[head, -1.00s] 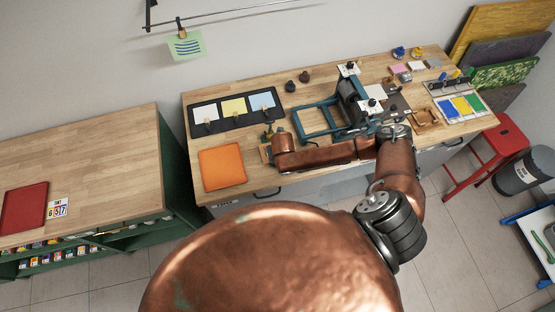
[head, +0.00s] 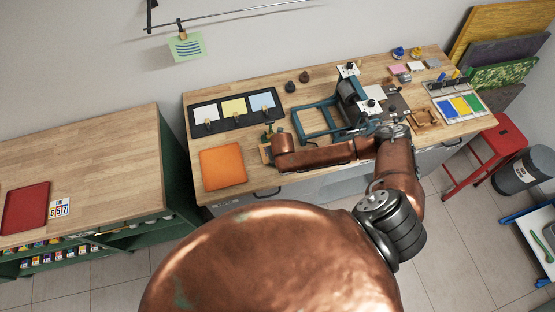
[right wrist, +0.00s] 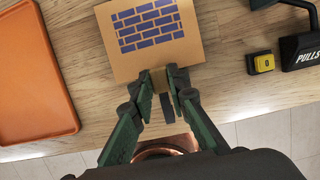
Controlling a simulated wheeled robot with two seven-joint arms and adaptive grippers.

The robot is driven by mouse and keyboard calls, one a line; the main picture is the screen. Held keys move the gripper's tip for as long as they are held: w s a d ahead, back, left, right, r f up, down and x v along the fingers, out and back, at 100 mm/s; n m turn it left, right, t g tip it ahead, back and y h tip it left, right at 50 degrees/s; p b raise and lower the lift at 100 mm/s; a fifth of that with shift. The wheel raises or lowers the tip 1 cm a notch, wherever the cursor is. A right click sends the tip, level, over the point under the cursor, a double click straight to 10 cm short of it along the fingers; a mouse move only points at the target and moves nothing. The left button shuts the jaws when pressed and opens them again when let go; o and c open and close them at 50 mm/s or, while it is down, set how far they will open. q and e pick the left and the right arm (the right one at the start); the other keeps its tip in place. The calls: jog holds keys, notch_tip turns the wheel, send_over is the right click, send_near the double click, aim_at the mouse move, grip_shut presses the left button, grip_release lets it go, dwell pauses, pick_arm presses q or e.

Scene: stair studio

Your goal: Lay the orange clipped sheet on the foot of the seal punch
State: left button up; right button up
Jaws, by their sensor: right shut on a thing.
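The orange clipped sheet (right wrist: 150,35), with a blue brick pattern, shows in the right wrist view. My right gripper (right wrist: 164,82) is shut on the small clip at its near edge. In the head view my right gripper (head: 268,134) is small and partly hidden by my arm, with the sheet (head: 265,153) just below it, over the workbench near the orange tray. I cannot tell whether the sheet touches the bench. I cannot pick out the seal punch or its foot with certainty. My left gripper is not in view.
The orange tray (head: 222,166) lies left of the sheet. A dark rack (head: 236,123) with three clipped sheets stands behind. A blue-framed press (head: 299,124) stands to the right. The right wrist view shows a yellow button (right wrist: 262,63) and a black "PULLS" counter (right wrist: 302,50).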

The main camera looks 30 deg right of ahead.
jog(key=shift+f+p, duration=0.1)
jog(key=shift+p, duration=0.55)
dwell(0.8)
jog(key=o, duration=0.9)
notch_tip(320, 180, up, 6)
jog(key=p, duration=0.6)
jog(key=shift+f, duration=0.15)
jog(key=shift+r+p, duration=0.65)
jog(key=shift+r, duration=0.5)
